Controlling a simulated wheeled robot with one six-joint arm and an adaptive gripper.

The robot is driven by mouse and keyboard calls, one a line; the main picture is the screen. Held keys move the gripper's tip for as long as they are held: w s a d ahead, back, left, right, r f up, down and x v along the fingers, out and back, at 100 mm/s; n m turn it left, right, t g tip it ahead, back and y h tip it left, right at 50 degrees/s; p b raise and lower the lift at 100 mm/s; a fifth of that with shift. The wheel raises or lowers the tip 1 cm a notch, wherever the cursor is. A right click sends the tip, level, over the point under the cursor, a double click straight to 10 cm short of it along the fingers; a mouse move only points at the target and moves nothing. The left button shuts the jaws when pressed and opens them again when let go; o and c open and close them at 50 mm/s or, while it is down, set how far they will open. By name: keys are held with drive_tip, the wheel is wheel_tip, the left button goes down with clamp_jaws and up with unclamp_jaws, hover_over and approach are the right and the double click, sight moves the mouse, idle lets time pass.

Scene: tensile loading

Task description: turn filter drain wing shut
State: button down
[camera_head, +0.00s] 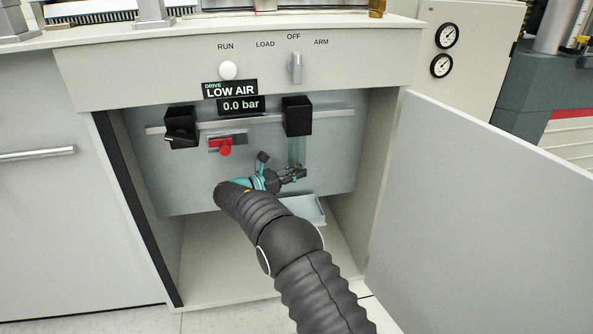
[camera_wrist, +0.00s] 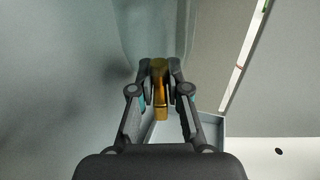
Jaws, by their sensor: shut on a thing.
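The filter drain wing (camera_wrist: 160,80) is a small brass-yellow piece under the clear filter bowl (camera_wrist: 158,30) in the wrist view. My gripper (camera_wrist: 160,72) has a finger on each side of the wing and is shut on it. In the head view my gripper (camera_head: 298,175) reaches into the open cabinet, just below the filter bowl (camera_head: 297,151). The wing is mostly hidden there by the fingers. How far the wing is turned cannot be told.
A drip tray (camera_head: 306,210) sits below the filter. A black regulator knob (camera_head: 180,138) and a red lockout piece (camera_head: 225,148) are to the left. The open cabinet door (camera_head: 480,210) stands on the right. The display (camera_head: 241,105) reads LOW AIR, 0.0 bar.

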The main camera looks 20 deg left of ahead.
drive_tip(key=shift+m+g+h+p, duration=0.4)
drive_tip(key=shift+m+g+h, duration=0.7)
drive_tip(key=shift+g+h, duration=0.1)
drive_tip(key=c, duration=1.5)
unclamp_jaws()
drive_tip(key=shift+n+t+y+b, duration=0.6)
drive_tip(key=shift+n+t+y, duration=0.6)
drive_tip(key=shift+t+y, duration=0.1)
